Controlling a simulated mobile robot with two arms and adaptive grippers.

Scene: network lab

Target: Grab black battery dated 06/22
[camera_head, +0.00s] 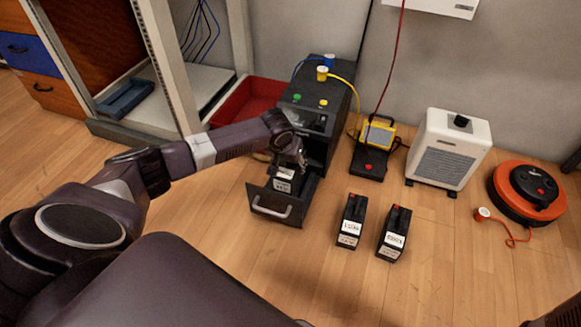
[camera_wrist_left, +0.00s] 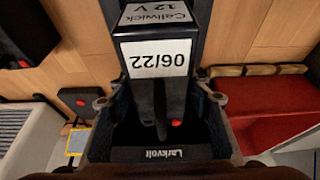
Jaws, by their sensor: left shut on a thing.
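The black battery (camera_wrist_left: 160,48) has white labels that read "Callwick 12 V" and "06/22", upside down in the left wrist view. In the head view this battery (camera_head: 283,186) is at the open drawer (camera_head: 260,208) of a dark cabinet. My left gripper (camera_head: 288,164) comes down over it from above and is shut on it. The fingertips are mostly hidden, and I cannot tell whether the battery touches the drawer floor. Two other black batteries, a left one (camera_head: 352,222) and a right one (camera_head: 393,234), stand on the floor. My right gripper is not in view.
The dark cabinet (camera_head: 340,102) has green and yellow buttons and cables on top. A red bin (camera_head: 240,105) is beside it. A yellow lamp (camera_head: 376,135), white heater (camera_head: 447,147) and orange cable reel (camera_head: 527,195) line the wall. The front floor is clear.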

